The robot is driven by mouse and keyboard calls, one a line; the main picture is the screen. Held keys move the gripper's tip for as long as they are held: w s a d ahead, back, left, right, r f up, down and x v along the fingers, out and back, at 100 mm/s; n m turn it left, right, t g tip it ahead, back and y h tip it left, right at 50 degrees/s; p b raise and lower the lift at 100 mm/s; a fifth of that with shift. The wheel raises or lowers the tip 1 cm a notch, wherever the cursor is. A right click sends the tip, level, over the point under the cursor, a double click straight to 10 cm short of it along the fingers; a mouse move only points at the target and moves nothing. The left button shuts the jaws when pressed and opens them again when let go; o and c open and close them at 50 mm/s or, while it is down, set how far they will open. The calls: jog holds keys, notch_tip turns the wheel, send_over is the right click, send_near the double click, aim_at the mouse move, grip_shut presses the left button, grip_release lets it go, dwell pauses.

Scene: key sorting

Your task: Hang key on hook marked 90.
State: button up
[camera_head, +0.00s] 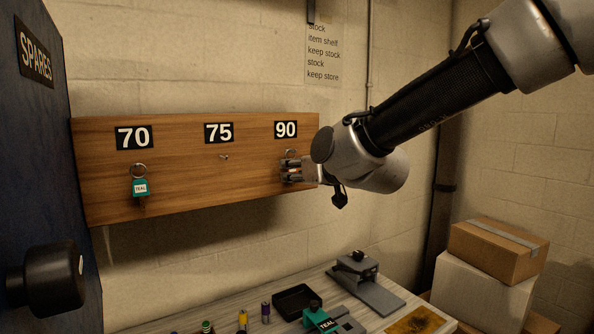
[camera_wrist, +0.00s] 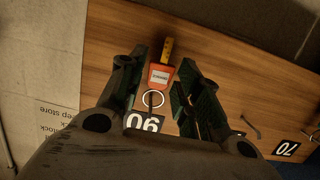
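A wooden board (camera_head: 190,180) on the wall bears hooks under the labels 70, 75 and 90 (camera_head: 286,129). My gripper (camera_head: 291,171) is at the board just below the 90 label. In the wrist view, a key with an orange tag (camera_wrist: 160,77) and a metal ring (camera_wrist: 153,98) lies between my fingers (camera_wrist: 163,58), with a gap visible on both sides. The ring is by the 90 label and appears to be around the hook there; exact contact is hard to tell. In the head view the fingers mostly hide this key.
A teal-tagged key (camera_head: 140,187) hangs under 70. The hook under 75 (camera_head: 224,156) is bare. A bench below holds a black tray (camera_head: 297,301), a teal-and-grey device and several small items. A dark blue cabinet door (camera_head: 45,140) stands at left; boxes (camera_head: 497,250) at right.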

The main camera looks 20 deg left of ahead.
jog(key=shift+o, duration=0.8)
jog(key=v, duration=1.2)
jog(key=s+d+f+g+h, duration=0.35)
jog(key=s+f+g, duration=0.3)
jog(key=f, duration=0.35)
jog(key=s+d+f+m+h, duration=0.1)
jog(key=s+d+m+h, duration=0.1)
jog(key=d, duration=1.3)
jog(key=s+d+f+m+h, duration=0.1)
jog(key=s+d+m+h, duration=0.2)
jog(key=d, duration=1.2)
jog(key=s+d+f+m+h, duration=0.1)
jog(key=s+d+m+h, duration=0.2)
jog(key=d, duration=1.2)
jog(key=shift+s+f+m+t, duration=0.35)
jog(key=shift+s+m, duration=0.15)
jog(key=shift+m, duration=0.5)
jog(key=shift+h, duration=0.25)
jog(key=shift+c, duration=0.2)
